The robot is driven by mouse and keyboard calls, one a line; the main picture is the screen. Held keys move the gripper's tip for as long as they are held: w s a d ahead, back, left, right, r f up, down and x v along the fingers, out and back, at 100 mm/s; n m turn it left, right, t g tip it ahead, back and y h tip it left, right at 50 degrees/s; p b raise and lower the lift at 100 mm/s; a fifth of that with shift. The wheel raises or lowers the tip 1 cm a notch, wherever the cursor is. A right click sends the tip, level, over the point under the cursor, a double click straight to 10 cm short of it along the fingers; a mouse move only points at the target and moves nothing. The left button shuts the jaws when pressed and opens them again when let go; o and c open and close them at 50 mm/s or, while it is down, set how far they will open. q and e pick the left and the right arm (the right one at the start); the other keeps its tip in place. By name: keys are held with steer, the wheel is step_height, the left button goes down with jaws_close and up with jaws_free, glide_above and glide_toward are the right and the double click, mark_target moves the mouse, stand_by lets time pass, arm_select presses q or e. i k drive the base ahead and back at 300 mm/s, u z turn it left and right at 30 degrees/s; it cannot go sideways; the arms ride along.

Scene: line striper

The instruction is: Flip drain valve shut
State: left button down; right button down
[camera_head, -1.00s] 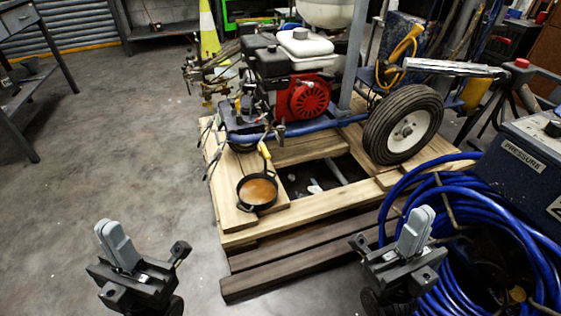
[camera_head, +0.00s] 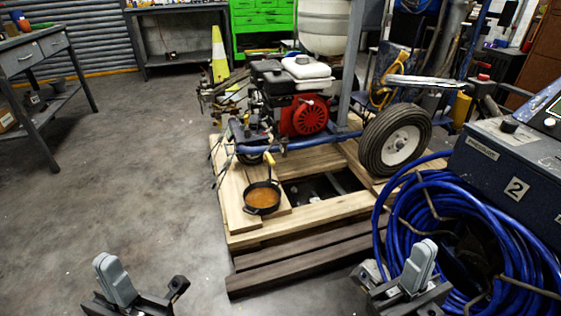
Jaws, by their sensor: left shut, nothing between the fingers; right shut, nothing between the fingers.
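The line striper (camera_head: 310,115), with a red and black engine, stands on a wooden pallet (camera_head: 330,208). A small yellow lever (camera_head: 269,158) shows at its lower front, just above a black pan (camera_head: 262,211) of brown liquid. It looks like the drain valve's handle; the valve body is too small to make out. My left gripper (camera_head: 112,272) is shut and empty over the floor at the lower left. My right gripper (camera_head: 420,264) is shut and empty in front of the blue hose. Both are well short of the lever.
A coil of blue hose (camera_head: 400,215) and a dark pressure unit (camera_head: 482,165) crowd the right side. A black wheel (camera_head: 376,140) stands on the pallet. A grey workbench (camera_head: 50,45) is at the left. The concrete floor (camera_head: 130,170) left of the pallet is clear.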

mark_target(269, 158)
steer(key=u, duration=0.2)
steer(key=i, duration=1.1)
steer(key=u, duration=0.4)
